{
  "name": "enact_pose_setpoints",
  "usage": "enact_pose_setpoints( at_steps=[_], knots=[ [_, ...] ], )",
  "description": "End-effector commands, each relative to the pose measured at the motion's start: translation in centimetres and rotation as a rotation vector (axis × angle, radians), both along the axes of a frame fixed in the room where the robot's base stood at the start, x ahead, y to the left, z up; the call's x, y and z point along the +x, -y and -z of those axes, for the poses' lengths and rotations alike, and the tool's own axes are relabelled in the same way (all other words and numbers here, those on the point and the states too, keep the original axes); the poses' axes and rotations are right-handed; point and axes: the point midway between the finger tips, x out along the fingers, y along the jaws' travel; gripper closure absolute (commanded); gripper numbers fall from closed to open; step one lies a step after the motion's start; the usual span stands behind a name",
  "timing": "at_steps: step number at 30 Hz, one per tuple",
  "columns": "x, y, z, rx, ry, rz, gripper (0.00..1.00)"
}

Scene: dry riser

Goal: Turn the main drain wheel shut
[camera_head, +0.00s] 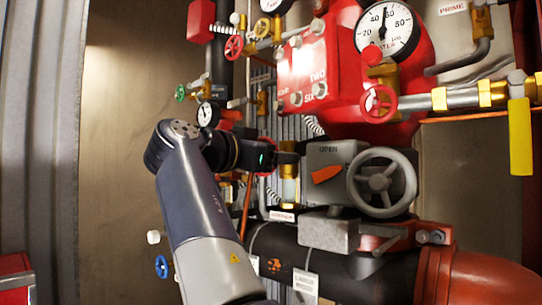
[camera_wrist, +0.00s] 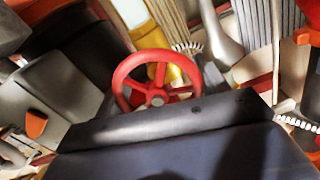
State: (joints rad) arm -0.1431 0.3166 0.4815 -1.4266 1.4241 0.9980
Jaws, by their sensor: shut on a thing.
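A red handwheel with spokes (camera_wrist: 158,54), which I take to be the main drain wheel, is in the middle of the wrist view on a brass stem. Its lower rim is hidden behind the dark jaws of my gripper (camera_wrist: 170,112). In the head view my gripper (camera_head: 284,158) points right, in front of the brass valve (camera_head: 290,188), and hides most of the wheel. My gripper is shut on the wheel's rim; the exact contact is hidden. The wheel's degree of opening cannot be read.
A grey gearbox marked OPEN with an orange pointer (camera_head: 327,174) and a large grey handwheel (camera_head: 382,182) stand close right of my gripper. The red valve body (camera_head: 340,50) is above, a black pipe (camera_head: 340,275) below. Bare wall (camera_head: 120,140) is at left.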

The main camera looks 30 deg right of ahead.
Motion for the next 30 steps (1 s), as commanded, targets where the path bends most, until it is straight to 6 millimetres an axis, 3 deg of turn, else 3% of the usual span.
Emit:
enact_pose_setpoints(
  at_steps=[9, 10, 17, 26, 30],
  knots=[
    [0.1, 0.0, 0.3, 0.006, -0.002, 0.001, 0.54],
    [0.1, 0.0, 0.3, 0.005, -0.002, 0.001, 0.29],
    [0.0, 0.0, 0.1, 0.003, -0.001, 0.0, 0.1],
    [0.0, -0.2, 0.0, 0.001, 0.001, 0.0, 0.09],
    [-0.4, -1.3, 0.1, 0.001, 0.001, -0.003, 0.09]
  ],
)
